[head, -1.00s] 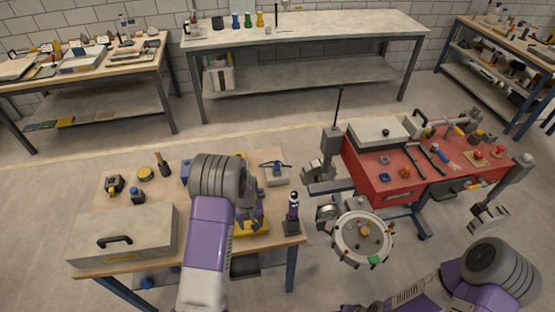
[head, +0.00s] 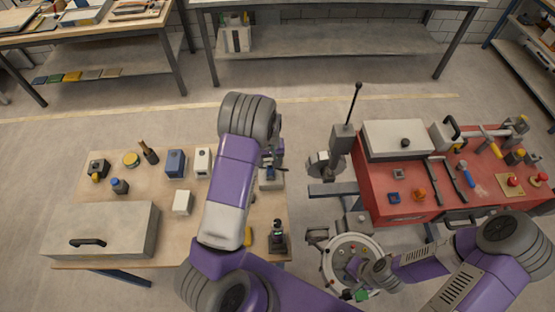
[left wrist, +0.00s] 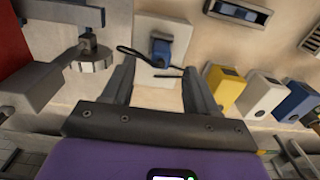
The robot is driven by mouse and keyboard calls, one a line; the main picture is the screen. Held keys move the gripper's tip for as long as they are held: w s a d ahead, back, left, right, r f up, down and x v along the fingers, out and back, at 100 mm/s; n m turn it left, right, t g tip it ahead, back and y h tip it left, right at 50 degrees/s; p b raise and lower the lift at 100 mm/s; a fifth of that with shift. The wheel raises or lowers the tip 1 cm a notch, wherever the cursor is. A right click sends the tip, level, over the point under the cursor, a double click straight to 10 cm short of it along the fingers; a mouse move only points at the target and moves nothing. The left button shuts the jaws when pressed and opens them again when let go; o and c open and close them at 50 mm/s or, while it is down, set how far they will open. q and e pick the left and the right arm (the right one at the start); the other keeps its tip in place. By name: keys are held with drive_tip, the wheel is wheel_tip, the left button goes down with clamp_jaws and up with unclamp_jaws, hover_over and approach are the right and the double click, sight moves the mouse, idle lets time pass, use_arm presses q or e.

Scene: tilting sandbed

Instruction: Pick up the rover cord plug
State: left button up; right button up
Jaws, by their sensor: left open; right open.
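The blue plug with a black cord, which I take to be the rover cord plug (left wrist: 161,46), sits on a pale grey block (left wrist: 145,75) on the wooden table. In the left wrist view it lies just beyond and between the fingertips of my left gripper (left wrist: 160,72), which is open and empty. In the head view my left gripper (head: 272,158) is over that block (head: 271,184) at the table's right edge and partly covers the plug. My right gripper (head: 380,271) is open near the round tray's right side.
A round white-rimmed tray (head: 327,270) stands between the wooden table (head: 110,212) and the red cart (head: 380,182). The cart holds a grey case (head: 396,138) and tools. A grey case with a black handle (head: 105,230), a blue box (head: 175,163) and a white box (head: 203,162) stand left of my left arm.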

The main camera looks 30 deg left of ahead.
sight(270, 167)
use_arm(q)
drive_tip(key=shift+s+f+p, duration=0.1)
drive_tip(key=shift+f+p, duration=0.35)
drive_tip(key=shift+f, duration=3.1)
clamp_jaws()
